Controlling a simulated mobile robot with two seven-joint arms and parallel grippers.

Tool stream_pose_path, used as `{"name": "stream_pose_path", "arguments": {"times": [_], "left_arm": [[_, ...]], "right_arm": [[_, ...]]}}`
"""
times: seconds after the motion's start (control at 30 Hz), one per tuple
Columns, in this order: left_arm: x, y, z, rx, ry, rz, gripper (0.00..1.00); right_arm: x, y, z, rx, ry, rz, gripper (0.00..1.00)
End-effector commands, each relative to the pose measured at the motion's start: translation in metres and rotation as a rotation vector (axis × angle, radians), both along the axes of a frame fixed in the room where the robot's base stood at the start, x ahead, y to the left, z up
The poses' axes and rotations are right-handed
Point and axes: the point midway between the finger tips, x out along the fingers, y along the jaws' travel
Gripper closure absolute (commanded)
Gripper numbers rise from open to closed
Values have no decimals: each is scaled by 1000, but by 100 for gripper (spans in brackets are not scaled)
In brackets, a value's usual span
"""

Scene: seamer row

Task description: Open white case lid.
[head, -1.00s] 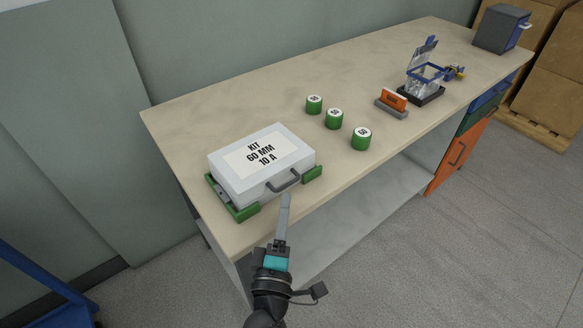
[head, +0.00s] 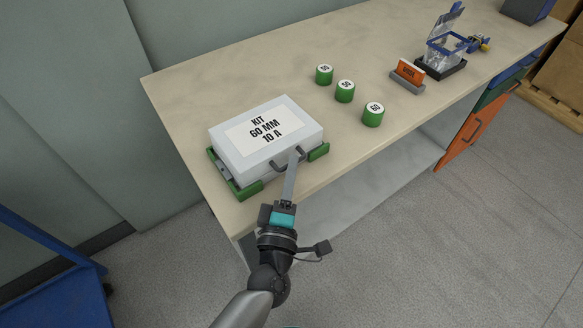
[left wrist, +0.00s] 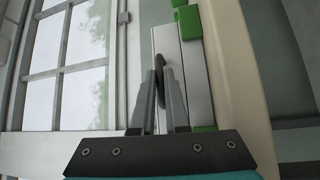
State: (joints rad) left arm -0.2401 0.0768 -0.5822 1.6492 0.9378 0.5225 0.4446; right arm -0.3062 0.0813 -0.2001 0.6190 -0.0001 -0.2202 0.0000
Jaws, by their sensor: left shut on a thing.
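The white case (head: 247,148), labelled "KIT 60 MM 10 A", lies on the bench with its lid down, in a green holder (head: 248,190). A dark grey handle (head: 285,163) is on its front side. My left gripper (head: 297,156) reaches in from the front edge, with its fingertips at the handle. In the left wrist view the two fingers (left wrist: 167,90) are closed on the dark handle (left wrist: 161,82), with the white case side (left wrist: 168,42) behind it. My right gripper is not in view.
Several green cylinders with white tops, one of them here (head: 345,91), stand right of the case. Beyond are an orange sign on a grey stand (head: 408,75) and a clear-lidded device on a black base (head: 440,66). The bench (head: 215,92) behind the case is clear.

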Motion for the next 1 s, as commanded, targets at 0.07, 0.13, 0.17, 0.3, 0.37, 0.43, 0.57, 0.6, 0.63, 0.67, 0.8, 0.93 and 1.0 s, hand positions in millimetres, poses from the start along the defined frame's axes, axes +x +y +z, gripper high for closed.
{"name": "stream_pose_path", "arguments": {"times": [0.07,0.13,0.17,0.3,0.37,0.43,0.57,0.6,0.63,0.67,0.8,0.93,1.0], "left_arm": [[0,0,0,0,0,0,100],[0,0,0,0,0,0,100],[0,0,0,0,0,0,100],[0,0,0,0,-1,0,100],[0,0,0,0,-1,0,100],[0,0,0,0,-1,0,100],[0,0,0,0,-1,0,100],[0,0,0,0,-1,0,100],[0,0,0,0,-1,0,100],[0,0,0,0,-1,0,100],[0,0,0,0,-1,0,100],[0,0,0,0,-1,0,100],[0,0,0,0,-1,0,100]], "right_arm": [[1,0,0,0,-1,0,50],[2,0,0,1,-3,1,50],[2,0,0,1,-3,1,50],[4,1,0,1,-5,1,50],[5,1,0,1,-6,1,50],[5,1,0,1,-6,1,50],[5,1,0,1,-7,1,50],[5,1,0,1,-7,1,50],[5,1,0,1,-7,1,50],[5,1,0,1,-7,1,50],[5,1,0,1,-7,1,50],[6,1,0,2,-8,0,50],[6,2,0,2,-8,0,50]]}}
